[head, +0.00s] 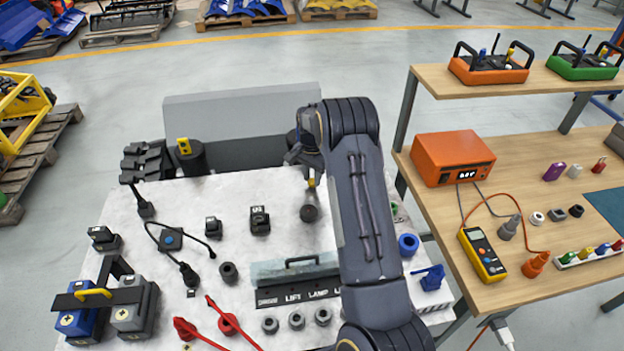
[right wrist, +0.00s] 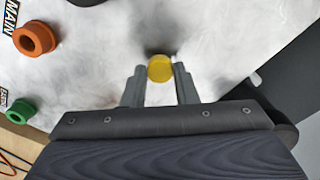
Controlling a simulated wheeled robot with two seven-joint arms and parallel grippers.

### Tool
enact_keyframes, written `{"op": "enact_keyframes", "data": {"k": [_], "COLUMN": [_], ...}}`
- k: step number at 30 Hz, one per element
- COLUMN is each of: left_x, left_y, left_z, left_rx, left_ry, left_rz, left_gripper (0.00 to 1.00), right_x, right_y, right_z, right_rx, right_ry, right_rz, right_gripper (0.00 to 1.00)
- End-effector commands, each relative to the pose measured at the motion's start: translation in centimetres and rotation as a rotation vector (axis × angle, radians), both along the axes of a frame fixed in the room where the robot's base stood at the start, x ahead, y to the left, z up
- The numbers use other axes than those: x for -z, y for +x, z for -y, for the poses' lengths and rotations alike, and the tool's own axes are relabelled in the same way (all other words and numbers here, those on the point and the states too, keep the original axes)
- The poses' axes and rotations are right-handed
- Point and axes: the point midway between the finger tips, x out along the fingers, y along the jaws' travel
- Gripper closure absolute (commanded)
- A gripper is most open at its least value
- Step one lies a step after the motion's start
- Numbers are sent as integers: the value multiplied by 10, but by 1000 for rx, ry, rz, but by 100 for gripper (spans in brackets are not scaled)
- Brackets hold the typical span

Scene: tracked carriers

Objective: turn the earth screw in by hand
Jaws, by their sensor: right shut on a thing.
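A small yellow round-headed piece, which looks like the earth screw (right wrist: 160,68), sits between the fingertips of my right gripper (right wrist: 159,78). The fingers are shut on it, one on each side. In the head view my right gripper (head: 306,158) points down over the far part of the pale panel (head: 185,205), and a bit of yellow (head: 311,182) shows at its tip. The screw's lower end is hidden, so I cannot tell how deep it sits or whether it touches the panel. My left gripper is not in view.
A dark round knob (head: 309,213) stands just in front of the gripper. An orange ring (right wrist: 35,39) and a green ring (right wrist: 20,110) beside labels lie left in the wrist view. A lift lamp unit (head: 300,270) and several connectors crowd the panel. A wooden bench (head: 560,215) stands right.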

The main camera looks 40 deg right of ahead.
Motion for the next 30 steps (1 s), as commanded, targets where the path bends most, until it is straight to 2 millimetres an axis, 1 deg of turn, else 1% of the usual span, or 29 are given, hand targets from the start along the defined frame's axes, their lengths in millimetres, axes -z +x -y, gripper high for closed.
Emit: {"op": "enact_keyframes", "data": {"k": [1, 3, 6, 9, 16, 19, 20, 27, 30], "left_x": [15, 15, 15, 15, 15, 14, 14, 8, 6], "left_y": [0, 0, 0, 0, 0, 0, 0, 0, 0], "left_z": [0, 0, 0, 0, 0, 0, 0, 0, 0], "left_rx": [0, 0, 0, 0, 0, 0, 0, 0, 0], "left_ry": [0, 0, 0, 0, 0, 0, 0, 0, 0], "left_rz": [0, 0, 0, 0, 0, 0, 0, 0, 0], "left_gripper": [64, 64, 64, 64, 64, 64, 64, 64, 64], "right_x": [11, 11, 11, 11, 11, 11, 11, 12, 12], "right_y": [1, 1, 1, 1, 1, 1, 1, 1, 0], "right_z": [2, 2, 2, 3, 3, 4, 4, 4, 4], "right_rx": [92, 212, 321, 360, 363, 437, 484, 962, 1115], "right_ry": [-6, -6, -6, -5, -6, -9, -9, -8, -8], "right_rz": [4, 4, 5, 6, 7, 7, 7, 7, 8], "right_gripper": [90, 90, 90, 90, 90, 90, 90, 90, 90]}}
